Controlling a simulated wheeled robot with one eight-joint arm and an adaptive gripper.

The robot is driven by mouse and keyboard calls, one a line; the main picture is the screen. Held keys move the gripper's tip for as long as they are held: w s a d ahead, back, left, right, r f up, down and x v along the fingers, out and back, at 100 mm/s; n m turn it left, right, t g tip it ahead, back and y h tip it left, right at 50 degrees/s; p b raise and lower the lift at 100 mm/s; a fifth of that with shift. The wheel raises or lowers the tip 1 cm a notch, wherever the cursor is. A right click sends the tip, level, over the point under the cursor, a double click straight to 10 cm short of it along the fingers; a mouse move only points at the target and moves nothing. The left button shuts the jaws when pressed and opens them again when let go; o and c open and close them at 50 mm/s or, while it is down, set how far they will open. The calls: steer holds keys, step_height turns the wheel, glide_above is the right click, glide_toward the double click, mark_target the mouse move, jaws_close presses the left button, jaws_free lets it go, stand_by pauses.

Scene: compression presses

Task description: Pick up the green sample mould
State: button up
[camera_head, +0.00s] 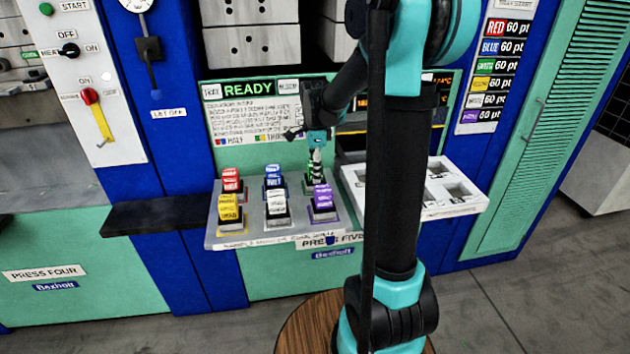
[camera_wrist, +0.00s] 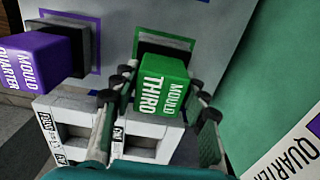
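The green sample mould (camera_wrist: 163,85), labelled "THIRD MOULD", stands at its green-outlined place in the wrist view. My gripper (camera_wrist: 160,88) has one finger on each side of it, open around it, with narrow gaps near the fingertips. Contact with the mould is not clear. In the head view my gripper (camera_head: 315,163) points down over the back right place of the sample shelf (camera_head: 245,237), and mostly hides the green mould there.
The purple mould (camera_head: 323,200) stands just in front, also in the wrist view (camera_wrist: 42,62). Blue (camera_head: 273,178), white (camera_head: 276,203), red (camera_head: 231,181) and yellow (camera_head: 229,208) moulds stand to the left. A white tray (camera_head: 466,208) with openings lies right. The panel (camera_head: 248,88) reads READY.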

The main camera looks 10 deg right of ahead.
jaws_close()
stand_by(0.3)
